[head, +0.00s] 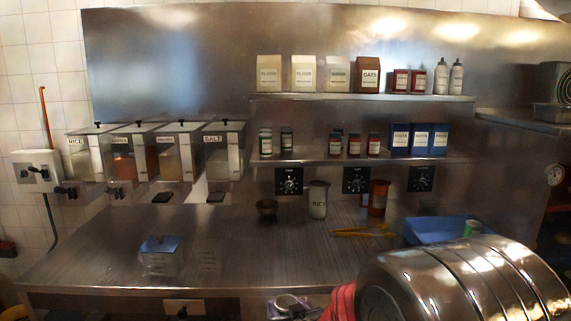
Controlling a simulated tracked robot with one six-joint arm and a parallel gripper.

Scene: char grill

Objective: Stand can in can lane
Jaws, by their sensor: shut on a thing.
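A small green-and-pale can (472,229) shows at the right end of a blue bin (430,228) on the steel counter. The lower part of this can is hidden. Two upright green-and-white cans (265,143) stand apart on the left of the lower wall shelf (300,158). Several red cans (354,145) stand upright further right on that shelf, with darker ones partly hidden behind. No marked can lane can be made out. My gripper does not show in this head view, so I cannot see what it holds.
A large shiny ribbed metal drum (460,285) fills the lower right and hides the counter there. Labelled dispensers (225,150) hang at left. Yellow tongs (362,232), a pale canister (318,200) and a blue-topped box (161,255) stand or lie on the counter. The counter's front middle is clear.

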